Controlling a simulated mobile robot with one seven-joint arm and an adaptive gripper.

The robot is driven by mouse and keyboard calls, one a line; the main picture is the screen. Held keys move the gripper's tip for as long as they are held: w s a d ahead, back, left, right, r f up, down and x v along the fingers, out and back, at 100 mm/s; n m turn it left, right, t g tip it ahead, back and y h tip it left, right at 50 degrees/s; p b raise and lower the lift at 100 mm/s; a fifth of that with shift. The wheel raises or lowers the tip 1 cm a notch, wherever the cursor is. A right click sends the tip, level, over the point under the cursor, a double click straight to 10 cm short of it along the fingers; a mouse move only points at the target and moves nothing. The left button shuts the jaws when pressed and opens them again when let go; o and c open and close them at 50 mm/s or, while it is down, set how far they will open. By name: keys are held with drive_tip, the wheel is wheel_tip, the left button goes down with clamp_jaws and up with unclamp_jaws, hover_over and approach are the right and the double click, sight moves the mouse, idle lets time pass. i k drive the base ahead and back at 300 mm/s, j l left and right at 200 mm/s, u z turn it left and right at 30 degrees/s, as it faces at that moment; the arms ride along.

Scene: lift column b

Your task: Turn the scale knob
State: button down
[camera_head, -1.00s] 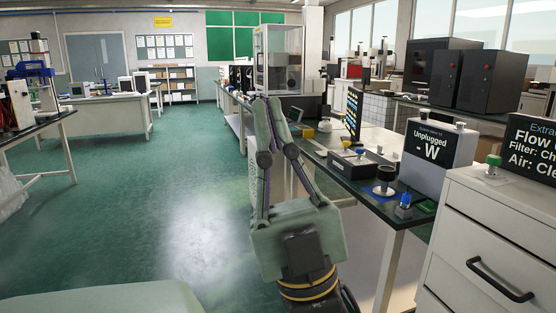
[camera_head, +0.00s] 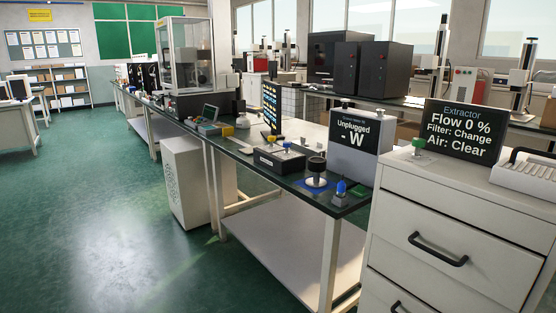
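No knob in view is clearly labelled as the scale knob. On the dark bench top, a blue knob (camera_head: 341,187) stands on a small grey base at the near corner. A black cylindrical knob or cup (camera_head: 317,165) stands on a pale round base to its left. A black box (camera_head: 278,160) behind carries small knobs, one of them yellow. A glass-walled cabinet (camera_head: 186,55), perhaps a balance, stands farther back on the bench. A green knob (camera_head: 418,144) sits on the white drawer cabinet. My gripper is not in view.
A "Unplugged - W" unit (camera_head: 357,140) stands behind the small devices. The white drawer cabinet (camera_head: 455,225) fills the near right and bears an "Extractor" display (camera_head: 464,130). A white bin (camera_head: 186,185) stands beside the bench. The green floor at left is open.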

sight(286, 145)
drive_tip(key=z, duration=2.3)
drive_tip(key=u, duration=2.25)
drive_tip(key=i+j, duration=0.35)
drive_tip(key=i, duration=0.15)
drive_tip(key=i+j, duration=0.3)
drive_tip(key=i, duration=0.2)
